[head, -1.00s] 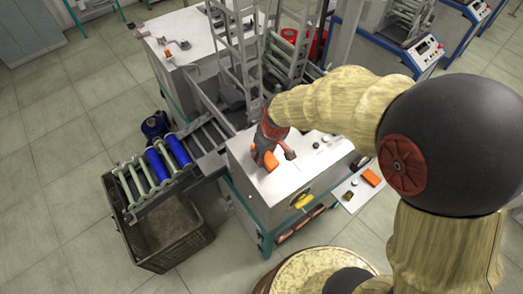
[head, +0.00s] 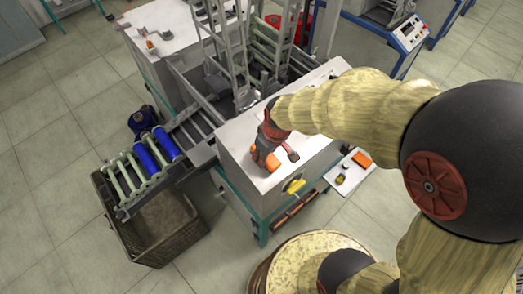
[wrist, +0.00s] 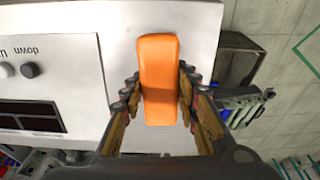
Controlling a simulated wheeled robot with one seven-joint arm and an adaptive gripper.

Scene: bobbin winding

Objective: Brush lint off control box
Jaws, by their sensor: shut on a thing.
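The control box (head: 237,148) is a pale grey box with a flat top on a green frame. My gripper (head: 272,146) is over its top near the front edge. It is shut on an orange block-shaped thing (wrist: 160,70), likely the brush handle; its sides lie between the fingers (wrist: 160,102). The orange thing also shows low over the box top in the head view (head: 261,157). Its underside and any bristles are hidden, so contact with the top cannot be told. The wrist view shows the box top (wrist: 80,22) with round buttons marked "down". I cannot make out lint.
A yellow part (head: 296,186) sticks out at the box's front. A small side shelf (head: 345,165) holds another orange item (head: 361,159). A roller rack (head: 140,165) with blue bobbins stands left, above a brown crate (head: 170,240). Metal frames rise behind the box.

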